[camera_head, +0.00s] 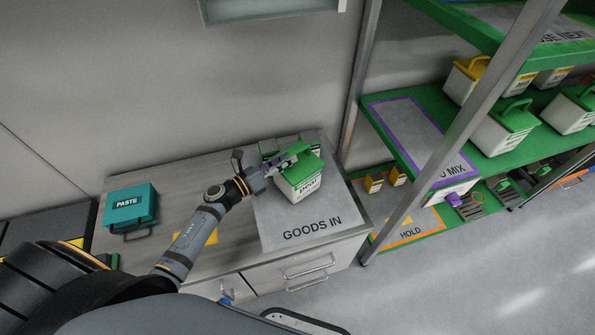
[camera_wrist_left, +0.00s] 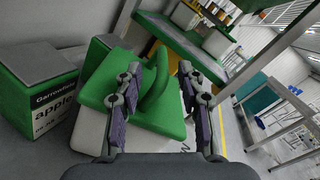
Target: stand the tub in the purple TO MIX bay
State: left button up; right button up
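The tub (camera_head: 303,184) is white with a green lid and raised green handle, and stands on the grey GOODS IN mat (camera_head: 310,228). My left gripper (camera_head: 287,161) is at the top of the tub. In the left wrist view, its two fingers (camera_wrist_left: 160,98) are apart, on either side of the green handle (camera_wrist_left: 158,82), just over the lid (camera_wrist_left: 115,82). I see no clear grip on the handle. The purple-outlined TO MIX bay (camera_head: 415,130) is on the green shelf to the right; its visible surface is bare. My right gripper is not in view.
Grey-topped boxes (camera_head: 285,143) stand behind the tub; one shows green with an apple label (camera_wrist_left: 38,85) in the left wrist view. A shelf post (camera_head: 385,225) rises beside the bay. Green-lidded tubs (camera_head: 505,128) stand further right. A teal PASTE box (camera_head: 130,206) sits left.

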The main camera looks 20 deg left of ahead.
aim_at(306, 146)
pick_arm(q)
jog(key=shift+w+d+r, duration=0.1)
jog(key=shift+d+r, duration=0.1)
jog(key=shift+r, duration=0.05)
jog(key=x, duration=0.4)
jog(key=shift+w+d+f+p, duration=0.15)
jog(key=shift+w+d+p, duration=0.05)
jog(key=shift+w+p, duration=0.2)
jog(key=shift+s, duration=0.15)
jog(key=shift+c, duration=0.6)
grip_shut()
